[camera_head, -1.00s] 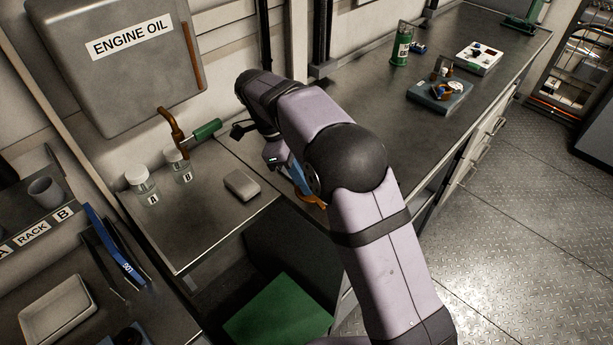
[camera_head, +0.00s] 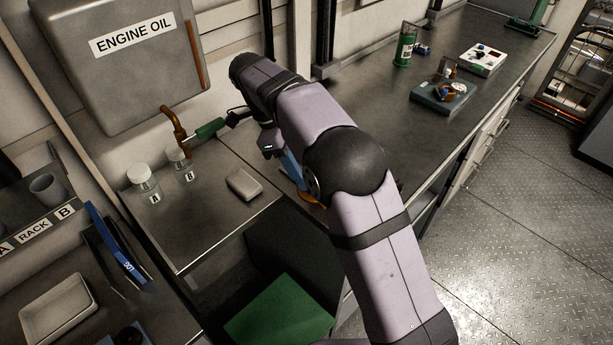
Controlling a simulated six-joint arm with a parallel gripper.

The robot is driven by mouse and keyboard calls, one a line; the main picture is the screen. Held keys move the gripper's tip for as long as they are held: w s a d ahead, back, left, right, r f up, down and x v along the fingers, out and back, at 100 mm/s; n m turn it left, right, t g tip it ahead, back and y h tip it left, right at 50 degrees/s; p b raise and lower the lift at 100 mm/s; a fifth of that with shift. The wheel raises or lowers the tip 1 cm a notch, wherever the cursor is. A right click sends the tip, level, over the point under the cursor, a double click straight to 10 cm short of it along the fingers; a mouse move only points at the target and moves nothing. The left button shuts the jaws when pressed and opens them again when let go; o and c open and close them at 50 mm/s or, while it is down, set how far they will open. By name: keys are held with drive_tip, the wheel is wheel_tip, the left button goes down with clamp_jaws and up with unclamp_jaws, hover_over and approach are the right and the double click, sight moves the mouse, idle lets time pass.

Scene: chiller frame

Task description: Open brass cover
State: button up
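No part is clearly recognisable as the brass cover. A brass-coloured piece (camera_head: 309,197) shows at the counter edge, mostly hidden behind my arm; I cannot tell whether it is the cover. A brass tap (camera_head: 178,130) with a green handle (camera_head: 211,128) projects below the oil tank. My gripper (camera_head: 234,118) is at the right end of the green handle, close to it or touching. Its dark fingers are small and partly hidden, so I cannot tell whether they are open or shut on the handle.
Jars A (camera_head: 144,183) and B (camera_head: 182,167) stand below the tap. A grey block (camera_head: 244,185) lies on the counter. The engine oil tank (camera_head: 125,85) hangs on the wall above. A blue piece (camera_head: 292,168) is beside my arm. The long counter at right has free room.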

drive_tip(key=shift+v, duration=2.1)
drive_tip(key=d+n, duration=0.2)
drive_tip(key=s+d+f+n+y, duration=0.1)
drive_tip(key=d+n, duration=0.1)
drive_tip(key=s+d+f+n, duration=0.1)
drive_tip(key=d+n, duration=0.1)
drive_tip(key=shift+s+d+f, duration=0.15)
drive_tip(key=shift+s+d, duration=0.1)
drive_tip(key=shift+d, duration=0.05)
drive_tip(key=s+d+f+n+y, duration=0.1)
drive_tip(key=s+d+f+n, duration=0.2)
drive_tip(key=s, duration=0.3)
drive_tip(key=s+d+f+n+y, duration=0.1)
drive_tip(key=s+d+f+n, duration=0.3)
drive_tip(key=s+n, duration=0.2)
drive_tip(key=s+d+f+n+t+y, duration=0.1)
drive_tip(key=s+d+f+n, duration=0.2)
drive_tip(key=s+n, duration=0.2)
drive_tip(key=s, duration=0.3)
drive_tip(key=shift+d+f, duration=0.3)
drive_tip(key=shift+f, duration=0.1)
